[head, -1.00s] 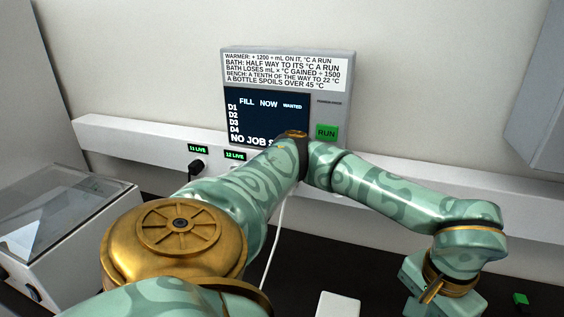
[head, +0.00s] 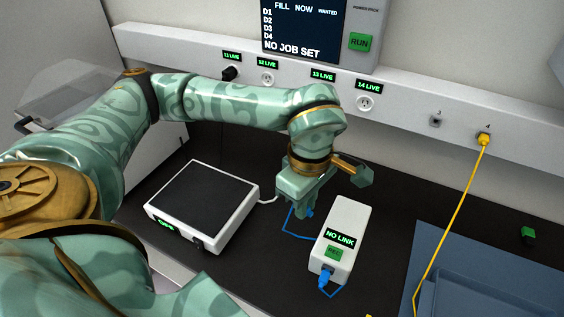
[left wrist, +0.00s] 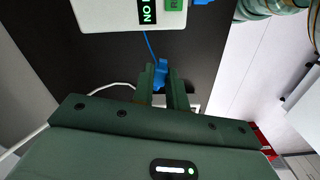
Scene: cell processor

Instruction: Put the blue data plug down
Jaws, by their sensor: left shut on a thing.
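My left gripper (head: 303,210) is shut on the blue data plug (head: 308,212), low over the dark bench between the scale-like white device and the white NO LINK box (head: 343,240). The plug (left wrist: 160,74) shows between both fingers in the left wrist view. A thin blue cable runs from it toward the box. I cannot tell whether the plug touches the bench. A second blue plug (head: 323,281) sits in the near end of the box. My right gripper is not in view.
A white device with a black plate (head: 205,203) stands left of the gripper. A yellow plug (head: 484,139) is in the wall rail, its cable hanging past a blue tray (head: 500,285). A small green block (head: 528,234) lies at right. Dark bench behind the gripper is clear.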

